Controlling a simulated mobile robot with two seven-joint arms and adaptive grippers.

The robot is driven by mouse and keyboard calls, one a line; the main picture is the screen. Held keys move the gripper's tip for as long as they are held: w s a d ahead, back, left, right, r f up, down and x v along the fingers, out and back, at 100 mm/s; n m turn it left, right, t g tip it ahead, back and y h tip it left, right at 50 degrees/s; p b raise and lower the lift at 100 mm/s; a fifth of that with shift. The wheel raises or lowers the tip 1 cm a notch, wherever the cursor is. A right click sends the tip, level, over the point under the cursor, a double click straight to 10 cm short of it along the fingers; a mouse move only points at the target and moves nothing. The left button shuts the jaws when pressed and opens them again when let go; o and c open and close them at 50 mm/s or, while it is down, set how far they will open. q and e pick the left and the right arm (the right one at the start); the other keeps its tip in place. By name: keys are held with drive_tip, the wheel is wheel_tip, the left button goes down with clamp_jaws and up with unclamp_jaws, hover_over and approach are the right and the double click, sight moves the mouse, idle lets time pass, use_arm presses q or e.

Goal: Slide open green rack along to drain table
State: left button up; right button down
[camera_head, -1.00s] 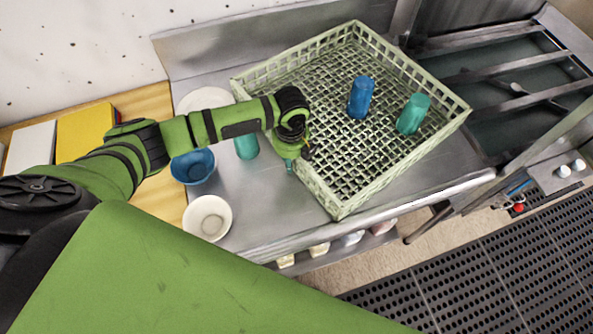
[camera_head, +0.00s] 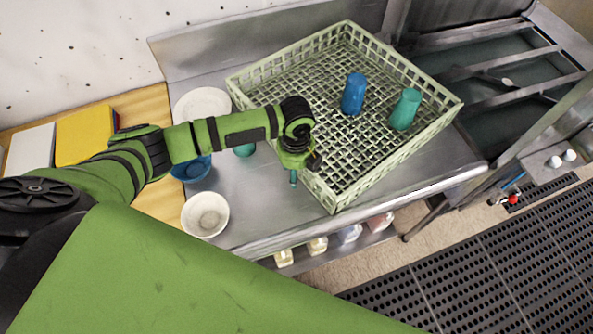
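The pale green open rack (camera_head: 402,157) lies on the steel table (camera_head: 262,213), with its lattice floor showing. A blue cup (camera_head: 353,94) and a teal cup (camera_head: 405,109) stand inside it. My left gripper (camera_head: 303,169) points down at the rack's left wall, near the front corner. The gripper covers part of that wall. The fingers are small and partly hidden, so I cannot tell if they are open, shut or touching the wall. My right gripper is not in view.
A white bowl (camera_head: 205,214), a blue bowl (camera_head: 190,169), a white plate (camera_head: 203,103) and another teal cup (camera_head: 244,150) are left of the rack. The blue bowl and this cup are partly behind my arm. A sunken steel basin with bars (camera_head: 508,97) lies to the right.

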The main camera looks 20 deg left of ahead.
use_arm(q)
drive_tip(key=shift+w+a, duration=0.15)
drive_tip(key=shift+a, duration=0.05)
drive_tip(key=shift+w+a, duration=0.15)
drive_tip(key=shift+r, duration=0.3)
wheel_tip(320, 180, up, 7)
drive_tip(key=s+d, duration=0.2)
drive_tip(key=shift+r, duration=0.2)
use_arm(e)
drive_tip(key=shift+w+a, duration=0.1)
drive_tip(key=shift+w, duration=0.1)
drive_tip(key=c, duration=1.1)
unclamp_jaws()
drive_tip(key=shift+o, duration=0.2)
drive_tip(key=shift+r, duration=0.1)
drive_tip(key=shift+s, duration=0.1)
